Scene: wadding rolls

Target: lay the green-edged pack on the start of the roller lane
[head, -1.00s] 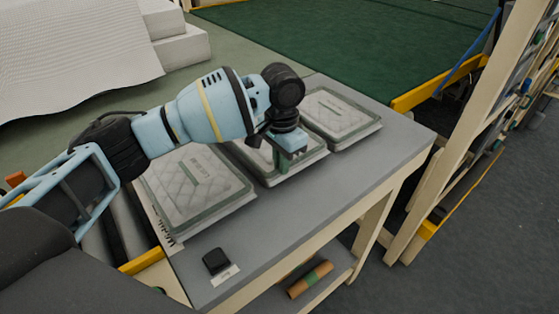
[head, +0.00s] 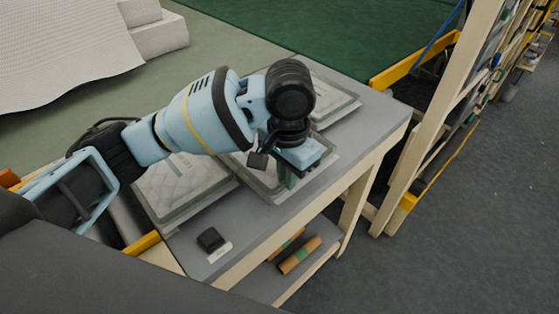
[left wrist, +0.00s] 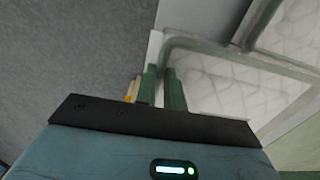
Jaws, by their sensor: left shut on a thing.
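Three flat quilted packs in clear wrap lie on a grey table. The middle pack (head: 262,187), with a green edge, is partly hidden under my left gripper (head: 287,181). That gripper points down and is shut on the pack's edge on the side toward the table's front. In the left wrist view, its green fingers (left wrist: 162,90) stand at the rim of the pack (left wrist: 225,82). The left pack (head: 180,185) also shows green bands. The roller lane (head: 127,214) shows only in part beside the table's left end, behind my arm. My right gripper is out of view.
The right pack (head: 332,97) lies farther back on the table (head: 385,118). A small black box (head: 210,239) sits near the front left with a label beside it. Rolls (head: 299,255) lie on the lower shelf. A wooden frame (head: 430,120) stands to the right.

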